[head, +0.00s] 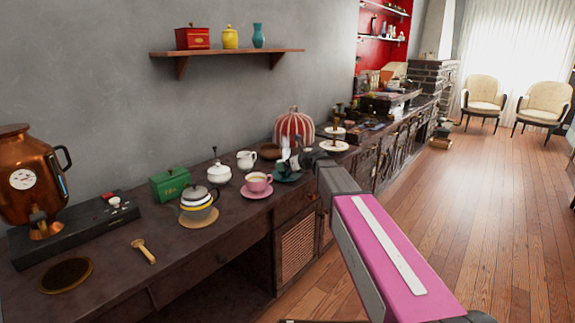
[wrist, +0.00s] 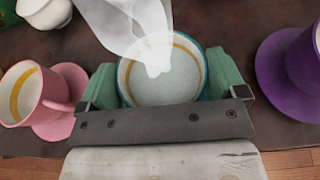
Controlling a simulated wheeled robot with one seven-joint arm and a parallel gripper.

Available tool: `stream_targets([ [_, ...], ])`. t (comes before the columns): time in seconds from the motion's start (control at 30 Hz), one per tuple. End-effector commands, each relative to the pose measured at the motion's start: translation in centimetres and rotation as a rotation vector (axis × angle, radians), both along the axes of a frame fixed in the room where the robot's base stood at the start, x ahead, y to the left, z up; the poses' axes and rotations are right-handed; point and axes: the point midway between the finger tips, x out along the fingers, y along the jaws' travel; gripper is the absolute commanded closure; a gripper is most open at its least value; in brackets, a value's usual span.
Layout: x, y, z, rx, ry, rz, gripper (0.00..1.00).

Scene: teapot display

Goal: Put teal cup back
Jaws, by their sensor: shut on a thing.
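The teal cup (wrist: 158,91), with a pale inside and a yellow band, is between the two green fingers of my gripper (wrist: 163,78) in the wrist view. My gripper is shut on it. In the head view my gripper (head: 296,161) is over the back part of the counter, close to a teal saucer (head: 288,178), and largely hides the cup. Whether the cup touches the saucer cannot be told. A translucent white shape (wrist: 140,30) covers part of the cup's opening in the wrist view.
A pink cup (head: 257,182) on a pink saucer (wrist: 72,83) stands close on the left. A purple saucer (wrist: 280,55) with a cup is close on the right. A white creamer (head: 246,160) and striped cloche (head: 293,125) stand nearby on the dark counter (head: 215,240).

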Motion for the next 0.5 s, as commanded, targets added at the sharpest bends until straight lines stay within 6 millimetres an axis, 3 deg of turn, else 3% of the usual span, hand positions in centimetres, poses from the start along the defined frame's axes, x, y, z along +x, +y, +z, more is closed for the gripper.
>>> stream_targets([
  [0.17,0.00,0.01,-0.17,0.000,0.000,0.000,0.46],
  [0.2,0.01,0.01,-0.24,0.000,0.000,0.000,0.06],
  [0.23,0.00,0.01,-0.22,0.000,0.000,0.000,0.00],
  [0.5,0.00,0.00,-0.08,0.000,0.000,0.000,0.00],
])
